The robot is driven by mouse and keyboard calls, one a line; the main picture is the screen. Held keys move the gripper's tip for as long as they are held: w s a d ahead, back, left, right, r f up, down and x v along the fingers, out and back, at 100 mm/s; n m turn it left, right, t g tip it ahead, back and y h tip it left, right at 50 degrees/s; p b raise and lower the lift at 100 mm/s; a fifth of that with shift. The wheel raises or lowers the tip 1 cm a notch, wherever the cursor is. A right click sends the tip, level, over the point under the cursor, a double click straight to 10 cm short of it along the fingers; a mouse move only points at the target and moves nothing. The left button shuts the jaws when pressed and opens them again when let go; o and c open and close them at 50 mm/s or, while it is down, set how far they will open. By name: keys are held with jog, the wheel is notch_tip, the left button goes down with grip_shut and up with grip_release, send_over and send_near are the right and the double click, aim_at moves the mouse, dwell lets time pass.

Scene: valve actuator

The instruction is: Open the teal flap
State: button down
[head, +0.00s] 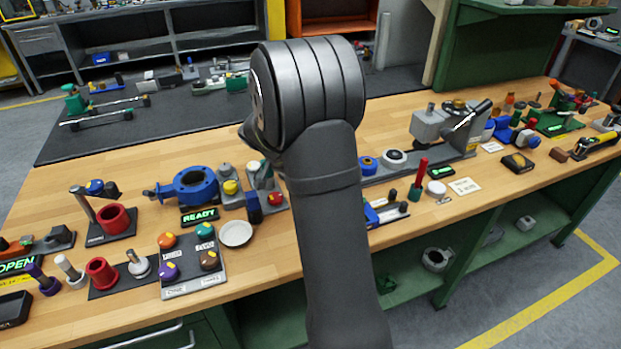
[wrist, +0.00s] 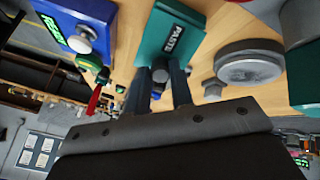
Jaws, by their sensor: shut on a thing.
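In the wrist view, a teal flap (wrist: 182,22) with a dark label that seems to read PASTE is at the top centre. A grey knob (wrist: 160,68) projects from its near end. My gripper (wrist: 162,76) has one finger on each side of this knob and is shut on it. The flap looks flat, but I cannot tell how far its hinge is turned. In the head view my own arm hides the gripper and the teal flap.
In the wrist view, a blue panel (wrist: 72,14) with a grey knob is left of the flap, with a red-handled part (wrist: 94,102) below it. A round grey disc (wrist: 249,64) lies to the right. In the head view, a READY display (head: 200,216) and many devices crowd the wooden bench.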

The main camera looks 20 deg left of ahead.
jog(key=shift+s+a+r+t+h, duration=0.2)
jog(key=shift+s+a+t+h, duration=0.4)
jog(key=shift+t+h, duration=0.3)
jog(key=c, duration=1.3)
grip_release()
jog(key=shift+o, duration=0.2)
jog(key=shift+r, duration=0.1)
jog(key=v, duration=1.7)
jog(key=shift+s+a, duration=0.1)
